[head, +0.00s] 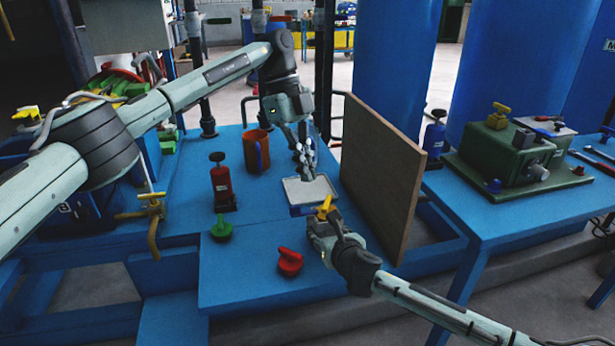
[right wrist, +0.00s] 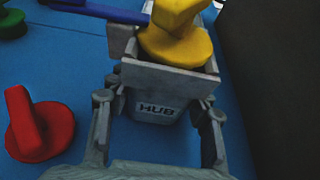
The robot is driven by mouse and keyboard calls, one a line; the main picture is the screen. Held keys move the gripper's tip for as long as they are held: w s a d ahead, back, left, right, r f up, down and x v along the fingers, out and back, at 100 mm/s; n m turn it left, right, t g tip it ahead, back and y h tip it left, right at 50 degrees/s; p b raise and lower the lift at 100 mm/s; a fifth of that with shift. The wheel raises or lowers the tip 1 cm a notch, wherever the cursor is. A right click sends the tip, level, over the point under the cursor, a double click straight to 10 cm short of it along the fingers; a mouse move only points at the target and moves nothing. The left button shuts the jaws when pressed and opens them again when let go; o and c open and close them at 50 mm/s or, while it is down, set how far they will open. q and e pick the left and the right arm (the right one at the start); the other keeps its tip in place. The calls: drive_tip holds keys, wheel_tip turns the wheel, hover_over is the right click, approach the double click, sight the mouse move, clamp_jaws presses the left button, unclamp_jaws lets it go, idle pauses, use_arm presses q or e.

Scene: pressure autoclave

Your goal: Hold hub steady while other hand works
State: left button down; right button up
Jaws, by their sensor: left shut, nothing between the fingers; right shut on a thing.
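The hub (right wrist: 158,108) is a grey block marked "HUB" in the right wrist view. My right gripper (right wrist: 158,125) is shut on it, one finger on each side. A yellow knob (right wrist: 178,40) sits at the top of the hub. The yellow knob also shows in the head view (head: 325,206), just beyond my right gripper (head: 322,228), which mostly hides the hub there. My left gripper (head: 306,168) is shut and empty, over the light-topped tray (head: 318,187) behind the hub. Contact between it and the tray cannot be told.
A red knob (head: 290,262) and a green knob (head: 222,229) lie left of the hub. A tall brown board (head: 380,175) stands close on the right. The front left tabletop (head: 245,275) is clear.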

drive_tip(key=o, duration=1.6)
